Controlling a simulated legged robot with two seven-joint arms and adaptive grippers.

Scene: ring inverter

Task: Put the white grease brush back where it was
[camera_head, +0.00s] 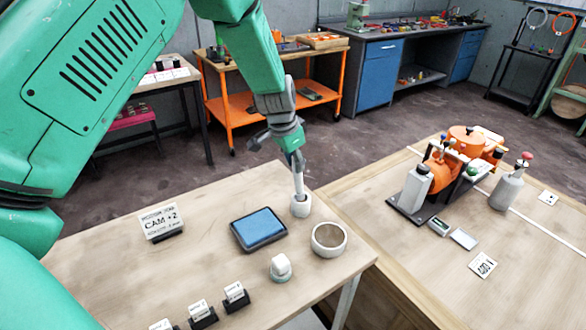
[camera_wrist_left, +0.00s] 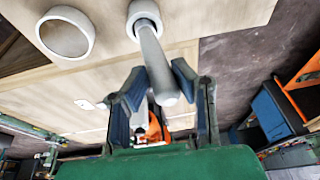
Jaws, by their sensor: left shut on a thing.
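The white grease brush (camera_head: 298,180) stands nearly upright with its lower end in a small white cup (camera_head: 300,206) on the wooden table. In the left wrist view the brush handle (camera_wrist_left: 155,62) runs from the cup (camera_wrist_left: 144,14) to between my fingers. My left gripper (camera_head: 292,148) is above the cup and shut on the upper part of the handle; it also shows in the left wrist view (camera_wrist_left: 158,85). The brush's lower end is hidden inside the cup. My right gripper is not in view.
A white ring (camera_head: 329,239) lies close to the cup, with a blue pad (camera_head: 258,228) to the left. A small white piece on a round base (camera_head: 281,267), a CAM +2 sign (camera_head: 161,222) and small labelled blocks share the table. An orange device (camera_head: 446,172) stands on the right table.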

